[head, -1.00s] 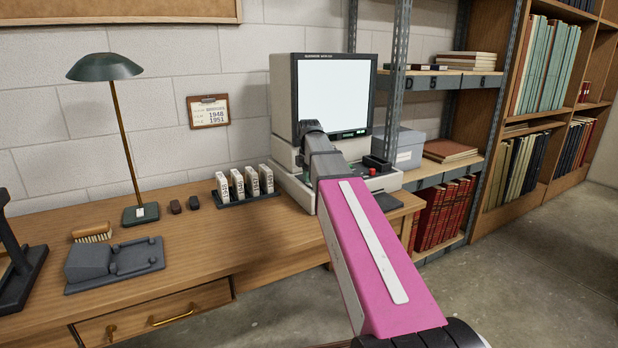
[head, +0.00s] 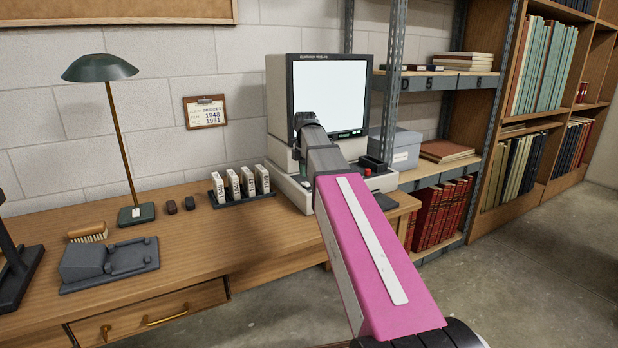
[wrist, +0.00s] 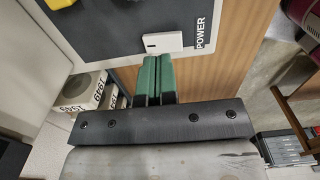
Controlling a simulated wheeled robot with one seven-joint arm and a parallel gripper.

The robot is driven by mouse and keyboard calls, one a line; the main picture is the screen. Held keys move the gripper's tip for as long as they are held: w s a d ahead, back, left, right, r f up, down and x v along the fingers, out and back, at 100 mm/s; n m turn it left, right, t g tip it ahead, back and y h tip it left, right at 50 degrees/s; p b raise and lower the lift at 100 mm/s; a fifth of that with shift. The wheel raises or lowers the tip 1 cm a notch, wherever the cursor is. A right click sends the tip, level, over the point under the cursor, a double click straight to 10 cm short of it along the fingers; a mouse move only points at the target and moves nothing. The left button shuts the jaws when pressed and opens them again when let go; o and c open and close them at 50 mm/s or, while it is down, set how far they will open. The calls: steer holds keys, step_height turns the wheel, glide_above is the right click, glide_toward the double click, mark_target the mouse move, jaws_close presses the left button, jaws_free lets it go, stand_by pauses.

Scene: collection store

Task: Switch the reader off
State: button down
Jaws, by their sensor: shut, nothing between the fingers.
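The reader (head: 277,95) stands at the right end of the wooden desk, its screen (head: 328,92) lit white and small green lights showing below it. In the wrist view a white switch (wrist: 163,42) sits on a dark panel (wrist: 115,25) beside the word POWER. My gripper (wrist: 158,57) is shut, its green fingers side by side and empty. The fingertips are right at the lower edge of the switch in that view; I cannot tell whether they touch it. In the head view my arm hides the fingers and the switch.
A rack of white film boxes (head: 241,187) stands left of the reader, with a green lamp (head: 100,68) farther left. A red button (head: 368,172) is on the reader's base. A metal shelf post (head: 394,90) rises close at the right. Open floor lies in front.

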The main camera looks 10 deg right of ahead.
mark_target(304, 182)
step_height(304, 182, up, 12)
steer(key=w, duration=0.1)
steer(key=shift+w+a+f, duration=0.2)
steer(key=shift+w, duration=0.05)
